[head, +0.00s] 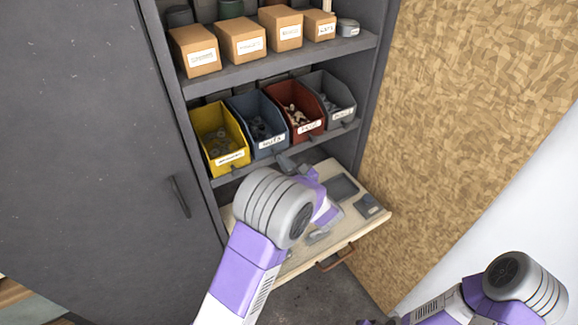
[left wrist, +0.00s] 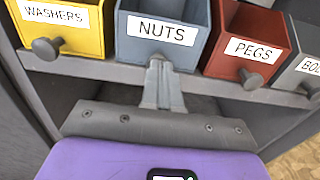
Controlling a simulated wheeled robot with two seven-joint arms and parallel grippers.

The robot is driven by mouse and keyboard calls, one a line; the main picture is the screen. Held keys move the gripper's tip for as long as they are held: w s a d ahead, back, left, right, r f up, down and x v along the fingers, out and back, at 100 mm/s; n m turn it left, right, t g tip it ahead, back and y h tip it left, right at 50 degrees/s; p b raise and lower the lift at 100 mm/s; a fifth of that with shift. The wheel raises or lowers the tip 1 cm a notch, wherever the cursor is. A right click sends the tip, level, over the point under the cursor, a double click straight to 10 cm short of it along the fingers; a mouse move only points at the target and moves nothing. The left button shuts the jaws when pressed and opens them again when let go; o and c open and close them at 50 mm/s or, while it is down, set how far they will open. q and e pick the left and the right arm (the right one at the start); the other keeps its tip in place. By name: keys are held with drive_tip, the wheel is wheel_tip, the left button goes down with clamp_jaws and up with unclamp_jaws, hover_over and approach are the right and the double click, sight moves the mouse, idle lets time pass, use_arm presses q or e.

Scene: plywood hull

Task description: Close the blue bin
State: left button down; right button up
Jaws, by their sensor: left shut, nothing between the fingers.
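The blue bin (head: 257,123) stands on the lower shelf between the yellow and red bins, with dark small parts inside. Its front roughly lines up with its neighbours' fronts. In the left wrist view, the blue bin (left wrist: 183,52) carries a white NUTS label; its knob is hidden behind my fingers. My left gripper (head: 288,163) is shut and empty, low in front of the blue bin. In the left wrist view, its fingertips (left wrist: 158,64) overlap the bin's lower front; I cannot tell if they touch. My right gripper is out of view; only its arm shows at lower right.
The yellow bin (head: 219,135), red bin (head: 295,108) and grey bin (head: 331,98) share the shelf. Cardboard boxes (head: 240,40) sit above. A dark cabinet door (head: 95,140) stands left, a chipboard panel (head: 470,110) right.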

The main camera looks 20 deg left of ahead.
use_arm(q)
drive_tip(key=shift+a+r, duration=0.2)
drive_tip(key=shift+r, duration=0.05)
drive_tip(key=p+v, duration=0.1)
drive_tip(key=v, duration=1.3)
drive_tip(key=shift+d+f, duration=0.2)
drive_tip(key=shift+f, duration=0.05)
